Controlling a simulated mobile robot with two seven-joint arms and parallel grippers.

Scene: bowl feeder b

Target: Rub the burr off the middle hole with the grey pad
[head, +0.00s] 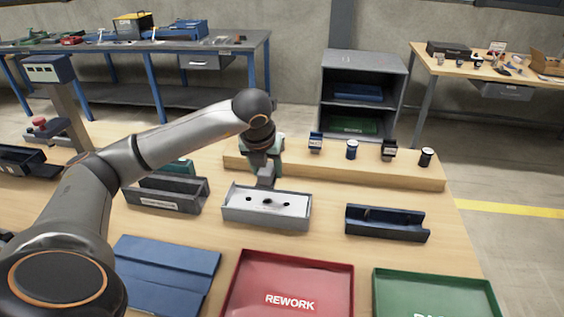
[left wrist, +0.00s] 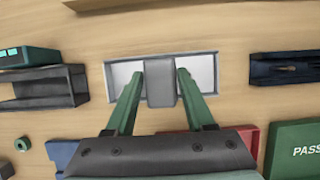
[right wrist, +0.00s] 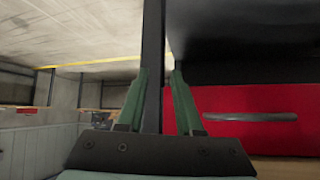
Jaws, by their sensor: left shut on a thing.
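My left gripper (left wrist: 161,75) is shut on the grey pad (left wrist: 160,85), a small block between its green fingertips. In the head view the pad (head: 265,182) is over the back part of the pale plate (head: 240,208), just behind the row of holes; I cannot tell whether it touches the plate. The plate lies in a grey open-topped holder (head: 265,222). The middle hole (head: 267,202) shows dark in the head view; its burr is too small to make out. In the left wrist view the pad hides the holes. My right gripper (right wrist: 160,72) has its fingers apart, seemingly empty.
A dark holder (head: 388,226) stands right of the plate, a grey one (head: 166,196) left. A red REWORK tray (head: 245,275), a green tray (head: 440,280) and a blue board (head: 165,262) lie in front. A wooden ledge (head: 400,175) with several small containers runs behind.

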